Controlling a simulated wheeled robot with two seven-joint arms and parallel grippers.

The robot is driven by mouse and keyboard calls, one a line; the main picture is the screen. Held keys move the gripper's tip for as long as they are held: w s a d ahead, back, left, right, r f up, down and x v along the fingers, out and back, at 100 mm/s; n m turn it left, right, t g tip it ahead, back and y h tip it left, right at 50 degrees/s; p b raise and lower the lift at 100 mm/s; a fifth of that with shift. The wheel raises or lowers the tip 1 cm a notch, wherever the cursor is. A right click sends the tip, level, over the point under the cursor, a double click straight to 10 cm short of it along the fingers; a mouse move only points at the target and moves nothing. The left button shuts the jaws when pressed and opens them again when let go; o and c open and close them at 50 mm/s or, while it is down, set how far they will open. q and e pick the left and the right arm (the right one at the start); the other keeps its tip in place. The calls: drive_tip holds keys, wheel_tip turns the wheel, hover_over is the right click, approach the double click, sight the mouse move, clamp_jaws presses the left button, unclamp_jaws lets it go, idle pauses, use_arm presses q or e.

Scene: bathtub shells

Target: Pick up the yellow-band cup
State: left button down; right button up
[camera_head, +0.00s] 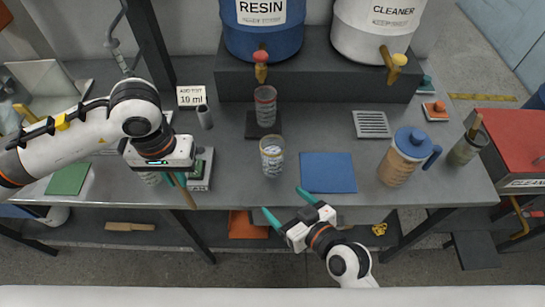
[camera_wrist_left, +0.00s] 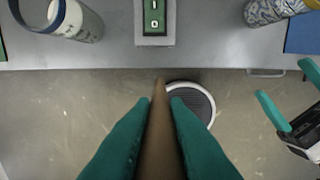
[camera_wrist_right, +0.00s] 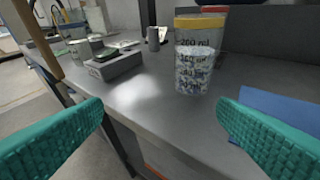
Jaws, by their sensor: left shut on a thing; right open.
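The yellow-band cup (camera_head: 272,160) stands upright on the grey bench near its front edge. In the right wrist view the cup (camera_wrist_right: 194,70) is clear, with volume marks, a yellow rim band and speckled contents. It shows partly in the left wrist view (camera_wrist_left: 272,10), cut off by the frame. My right gripper (camera_head: 288,205) is open and empty at the bench's front edge, in front of the cup and apart from it. In the right wrist view the cup appears beyond and between its fingers. My left gripper (camera_head: 180,183) is shut on a brown stick (camera_wrist_left: 163,130), left of the cup.
A red-band cup (camera_head: 265,95) stands behind, below the resin drum's tap (camera_head: 261,58). A blue-lidded jug (camera_head: 405,160) stands farther right.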

sight(276, 162)
drive_tip(key=w+t, duration=0.1)
drive_tip(key=w+a+r+m+t, duration=0.1)
drive_tip(key=w+t+h, duration=0.1)
drive_tip(key=t, duration=0.1)
drive_tip(key=shift+a+r+m, duration=0.35)
drive_tip(key=shift+m, duration=0.05)
drive_tip(key=shift+w+d+m+t+h, duration=0.1)
drive_tip(key=shift+w+m+t+h, duration=0.25)
drive_tip(key=shift+t, duration=0.25)
drive_tip(key=shift+w+d+f+m+t+h, duration=0.15)
drive_tip(key=shift+m+t+h, duration=0.1)
drive_tip(key=shift+h, duration=0.15)
drive_tip(key=shift+w+d+m+t+h, duration=0.1)
drive_tip(key=shift+d+m+t+h, duration=0.05)
drive_tip(key=shift+m+t+h, duration=0.15)
drive_tip(key=shift+w+h, duration=0.15)
drive_tip(key=shift+h, duration=0.1)
drive_tip(key=p+x, duration=0.1)
drive_tip(key=x, duration=0.6)
drive_tip(key=shift+w, duration=0.1)
drive_tip(key=x, duration=0.3)
drive_tip(key=shift+w+a, duration=0.1)
drive_tip(key=shift+w, duration=0.2)
drive_tip(key=shift+w+a+f, duration=0.1)
drive_tip(key=shift+w+a, duration=0.05)
drive_tip(key=shift+w, duration=0.3)
drive_tip(key=shift+s, duration=0.1)
